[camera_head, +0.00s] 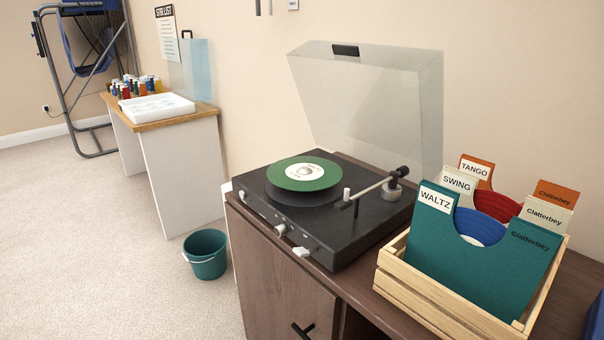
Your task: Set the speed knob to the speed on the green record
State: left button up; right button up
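A black turntable (345,235) stands on a brown wooden cabinet (270,272) with its clear lid (370,98) raised. The green record (322,183) lies on the platter. Its pale centre label has print too small to read. A short white cylinder (347,194) stands on the deck beside the tonearm (372,188). Neither of my grippers is in view.
Right of the turntable, a wooden crate (425,295) holds record sleeves labelled Waltz, Swing and Tango. A teal bucket (206,256) stands on the carpet left of the cabinet. A side table (180,119) with a white tray (157,107) and small bottles stands behind. Carpet at left is clear.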

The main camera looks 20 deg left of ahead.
aim_at(281, 229)
jog(key=i+j+z, duration=0.1)
jog(key=j, duration=0.3)
jog(key=i+j+z, duration=0.1)
jog(key=j, duration=0.25)
jog(key=i+j+z, duration=0.1)
jog(key=j, duration=0.35)
jog(key=i+j+z, duration=0.1)
jog(key=j, duration=0.3)
jog(key=i+j+z, duration=0.1)
jog(key=j, duration=0.3)
jog(key=k+l+z, duration=0.25)
jog(key=k, duration=0.15)
